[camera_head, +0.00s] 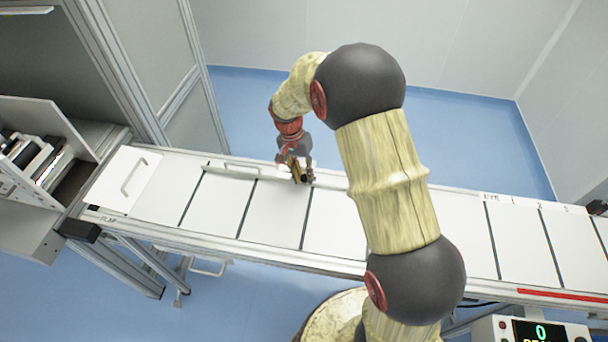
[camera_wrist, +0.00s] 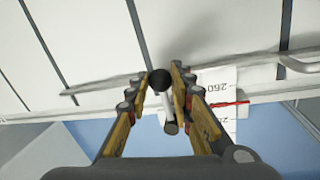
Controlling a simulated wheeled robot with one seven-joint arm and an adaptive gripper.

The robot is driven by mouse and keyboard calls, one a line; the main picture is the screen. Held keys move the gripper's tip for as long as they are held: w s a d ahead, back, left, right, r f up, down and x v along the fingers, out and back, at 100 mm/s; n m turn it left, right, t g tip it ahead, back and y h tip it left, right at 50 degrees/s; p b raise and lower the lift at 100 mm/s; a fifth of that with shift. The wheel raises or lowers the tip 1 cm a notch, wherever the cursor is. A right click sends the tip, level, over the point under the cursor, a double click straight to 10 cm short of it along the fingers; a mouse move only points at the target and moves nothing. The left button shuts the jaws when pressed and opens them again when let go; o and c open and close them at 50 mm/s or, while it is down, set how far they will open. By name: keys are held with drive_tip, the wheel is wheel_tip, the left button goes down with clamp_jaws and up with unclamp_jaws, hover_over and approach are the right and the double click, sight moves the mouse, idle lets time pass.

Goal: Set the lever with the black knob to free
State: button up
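The lever's black knob (camera_wrist: 160,80) shows in the wrist view between the two fingers of my gripper (camera_wrist: 160,84). Its short light-coloured stem (camera_wrist: 168,107) runs down from it to a dark end. The fingers stand apart, one on each side of the knob. The right finger is close to the knob, and a gap shows on the left; contact cannot be told. In the head view my gripper (camera_head: 297,174) is at the far edge of the white table, and the knob cannot be made out there. No "free" marking is readable.
A white scale (camera_wrist: 215,84) with numbers and a red mark lies right of the lever. A long rail (camera_wrist: 110,85) runs along the edge, with a handle (camera_wrist: 298,65) at right. The panelled table (camera_head: 220,205) is mostly clear. A cabinet (camera_head: 40,175) stands at left.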

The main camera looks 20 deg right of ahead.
drive_tip(key=o, duration=0.5)
drive_tip(key=shift+r, duration=0.1)
wheel_tip(320, 180, up, 12)
drive_tip(key=w+a, duration=0.1)
drive_tip(key=shift+w+a+f, duration=0.2)
drive_tip(key=shift+w+a, duration=0.2)
idle(0.5)
